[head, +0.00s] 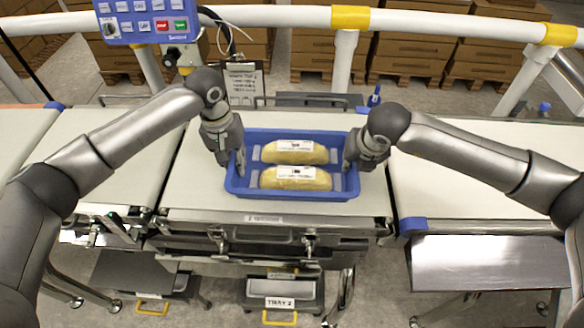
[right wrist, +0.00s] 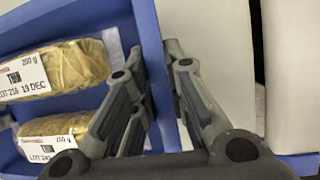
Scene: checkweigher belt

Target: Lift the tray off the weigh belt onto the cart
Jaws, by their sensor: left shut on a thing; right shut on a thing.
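The blue tray (head: 290,194) is on the middle, weigh belt (head: 190,185) and looks level; I cannot tell if it touches the belt. Two yellow wrapped packs with white labels lie in it, a rear pack (head: 318,155) and a front pack (head: 290,183). My left gripper (head: 238,170) is shut on the tray's left wall. My right gripper (head: 350,163) is shut on the right wall. The right wrist view shows its fingers (right wrist: 155,62) on either side of the blue wall (right wrist: 152,25). I cannot make out a cart for certain.
Side belts lie left (head: 105,155) and right (head: 450,185). A grey flat surface (head: 490,262) is at lower right. A blue control panel (head: 147,22) and a clipboard (head: 243,84) stand behind. A white rail with yellow bands (head: 350,17) crosses the back, with stacked cartons beyond.

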